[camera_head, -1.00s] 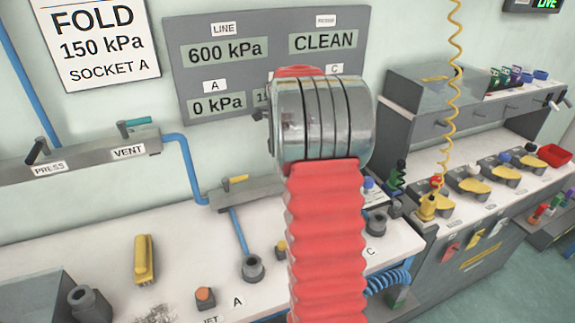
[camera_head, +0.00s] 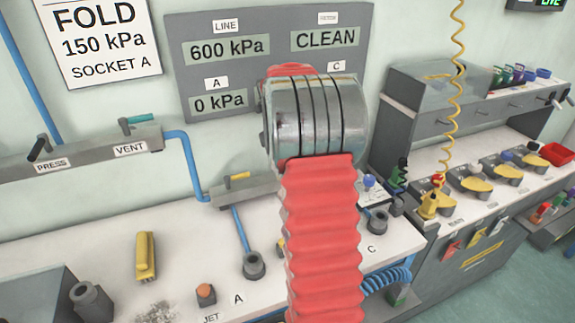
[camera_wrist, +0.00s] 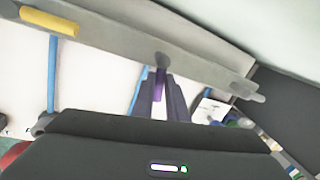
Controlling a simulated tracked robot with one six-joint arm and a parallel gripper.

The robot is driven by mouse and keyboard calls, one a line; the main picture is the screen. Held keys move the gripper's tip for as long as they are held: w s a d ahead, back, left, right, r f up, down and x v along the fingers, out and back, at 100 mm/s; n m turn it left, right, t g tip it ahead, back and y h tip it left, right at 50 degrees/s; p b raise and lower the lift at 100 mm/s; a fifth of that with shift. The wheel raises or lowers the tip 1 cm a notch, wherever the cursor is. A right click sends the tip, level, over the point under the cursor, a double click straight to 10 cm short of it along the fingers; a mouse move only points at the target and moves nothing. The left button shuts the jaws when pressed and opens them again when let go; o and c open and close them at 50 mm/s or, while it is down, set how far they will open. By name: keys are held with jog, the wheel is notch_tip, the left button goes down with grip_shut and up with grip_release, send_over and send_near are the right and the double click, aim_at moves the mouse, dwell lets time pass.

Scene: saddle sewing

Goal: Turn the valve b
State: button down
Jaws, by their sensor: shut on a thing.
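In the wrist view a purple lever (camera_wrist: 159,88) hangs from a pivot on a grey manifold bar (camera_wrist: 105,43). My gripper (camera_wrist: 161,80) is shut on this lever, with one dark finger on each side of it. I take it to be valve b, but no label for it is visible. A yellow lever lying along the same bar shows at the left of the wrist view (camera_wrist: 48,21) and in the head view (camera_head: 238,176). In the head view my red and metal arm hides my gripper and the purple lever.
A separate bar (camera_head: 80,155) labelled PRESS and VENT is on the wall at left. Sockets A (camera_head: 253,265) and C (camera_head: 377,221) stand on the white bench (camera_head: 195,245). The gauge panel (camera_head: 272,20) reads line 600 kPa and A 0 kPa.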

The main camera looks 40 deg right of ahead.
jog(key=shift+w+r, duration=0.2)
jog(key=shift+w, duration=0.1)
jog(key=c, duration=1.8)
grip_release()
jog(key=shift+s+f, duration=0.1)
jog(key=shift+o, duration=0.3)
jog(key=shift+s, duration=0.1)
notch_tip(320, 180, up, 13)
jog(key=a, duration=0.2)
jog(key=shift+w+a+r, duration=0.2)
jog(key=shift+a, duration=0.2)
jog(key=shift+c, duration=0.3)
